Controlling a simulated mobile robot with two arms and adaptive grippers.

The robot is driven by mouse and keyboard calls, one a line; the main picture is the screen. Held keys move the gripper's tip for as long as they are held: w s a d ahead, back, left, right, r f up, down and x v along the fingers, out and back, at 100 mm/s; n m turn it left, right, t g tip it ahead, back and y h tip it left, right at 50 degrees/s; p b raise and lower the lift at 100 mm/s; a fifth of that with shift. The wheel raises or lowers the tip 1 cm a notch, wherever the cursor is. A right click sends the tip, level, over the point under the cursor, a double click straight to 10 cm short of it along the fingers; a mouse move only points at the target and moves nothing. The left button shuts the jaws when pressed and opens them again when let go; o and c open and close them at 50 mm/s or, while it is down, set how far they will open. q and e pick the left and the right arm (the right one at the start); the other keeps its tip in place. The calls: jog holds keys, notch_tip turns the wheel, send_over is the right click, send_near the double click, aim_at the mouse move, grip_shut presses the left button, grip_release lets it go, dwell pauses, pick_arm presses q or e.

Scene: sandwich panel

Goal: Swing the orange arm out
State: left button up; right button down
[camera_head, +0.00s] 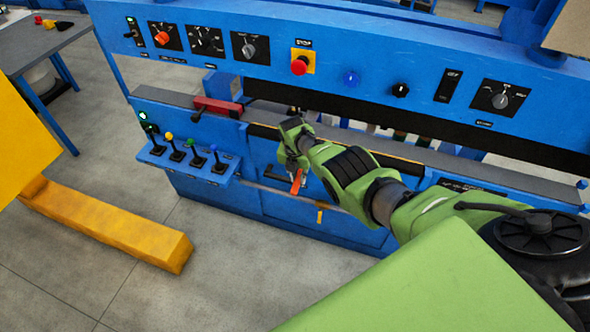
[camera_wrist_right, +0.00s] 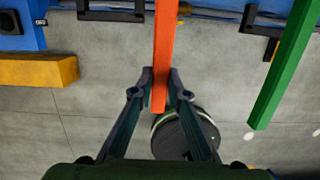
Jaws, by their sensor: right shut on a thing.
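The orange arm (camera_wrist_right: 164,45) is a slim bar that runs down from the machine's edge in the right wrist view. Its end lies between the two fingers of my right gripper (camera_wrist_right: 160,82), which is shut on it. In the head view a short piece of the orange arm (camera_head: 297,183) shows below my right gripper (camera_head: 291,163), at the front of the blue machine (camera_head: 225,110). The rest of it is hidden there by my gripper and arm. My left gripper is in neither view.
A green bar (camera_wrist_right: 285,70) hangs to the right of the orange arm in the wrist view. A small shelf of coloured levers (camera_head: 185,165) and a red handle (camera_head: 217,107) are left of my gripper. A yellow beam (camera_head: 110,225) lies on the floor; grey floor before the machine is clear.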

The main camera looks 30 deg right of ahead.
jog(key=shift+w+r+b, duration=0.25)
jog(key=shift+b, duration=0.1)
jog(key=shift+s+d+r+g+y+b, duration=0.15)
jog(key=shift+r+g+y+b, duration=0.35)
jog(key=shift+b, duration=0.6)
jog(key=shift+r+y+b, duration=0.3)
jog(key=shift+r+b, duration=0.05)
jog(key=shift+r, duration=0.25)
jog(key=c, duration=2)
grip_release()
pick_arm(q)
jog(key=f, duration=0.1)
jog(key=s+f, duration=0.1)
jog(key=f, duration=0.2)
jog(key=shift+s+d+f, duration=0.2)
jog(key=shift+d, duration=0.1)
pick_arm(e)
jog(key=shift+o, duration=0.2)
jog(key=shift+s, duration=0.1)
